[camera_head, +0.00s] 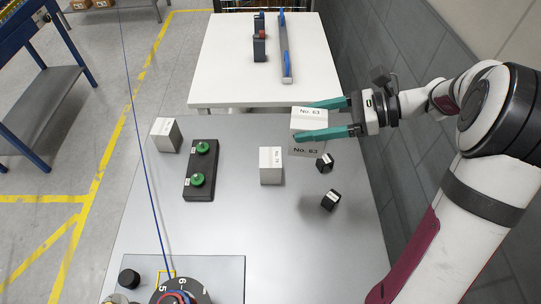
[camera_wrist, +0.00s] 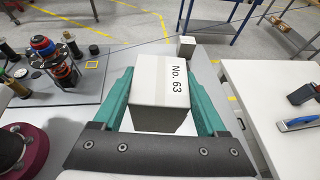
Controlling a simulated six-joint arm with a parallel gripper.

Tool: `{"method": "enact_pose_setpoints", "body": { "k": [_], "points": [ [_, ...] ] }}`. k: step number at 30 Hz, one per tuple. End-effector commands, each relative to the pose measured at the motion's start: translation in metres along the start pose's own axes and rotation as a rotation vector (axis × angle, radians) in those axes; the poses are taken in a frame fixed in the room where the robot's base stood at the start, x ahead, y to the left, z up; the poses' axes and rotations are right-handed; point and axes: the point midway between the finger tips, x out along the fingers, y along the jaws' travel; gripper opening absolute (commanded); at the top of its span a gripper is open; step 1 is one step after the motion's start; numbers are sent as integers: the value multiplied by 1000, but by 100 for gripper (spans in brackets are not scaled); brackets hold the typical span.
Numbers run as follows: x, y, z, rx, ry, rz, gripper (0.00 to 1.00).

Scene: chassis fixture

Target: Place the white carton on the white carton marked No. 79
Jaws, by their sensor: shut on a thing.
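A white carton marked No. 63 (camera_head: 307,147) is held between the two green fingers of my gripper (camera_head: 305,120). It looks raised above the grey table, near its back edge. In the wrist view the carton (camera_wrist: 160,88) sits upright between the fingers, its label facing up. A smaller-looking white carton (camera_head: 270,166) stands on the table, left of and nearer than the held one; its small sideways label appears to read No. 79. Its top is clear. Another white carton (camera_head: 166,135) stands at the table's left back, its label too small to read.
A black block with two green buttons (camera_head: 200,172) lies left of the middle carton. Two small black cubes (camera_head: 325,162) (camera_head: 331,200) lie to its right. A round dial fixture (camera_head: 180,292) is at the front left. A white table (camera_head: 230,70) stands behind.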

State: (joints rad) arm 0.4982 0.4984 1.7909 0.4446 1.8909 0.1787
Motion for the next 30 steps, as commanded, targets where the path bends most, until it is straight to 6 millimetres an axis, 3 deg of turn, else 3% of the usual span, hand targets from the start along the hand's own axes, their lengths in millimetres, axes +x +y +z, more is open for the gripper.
{"method": "enact_pose_setpoints", "body": {
  "k": [8,19,22,27,30],
  "points": [
    [-40,-33,18,93,-1,-229,0],
    [-18,-34,-27,96,-2,-227,0],
    [6,-37,-32,97,-3,-222,0],
    [67,-46,-42,97,-2,-220,0],
    [94,-52,-46,96,-2,-222,0]
  ]
}}
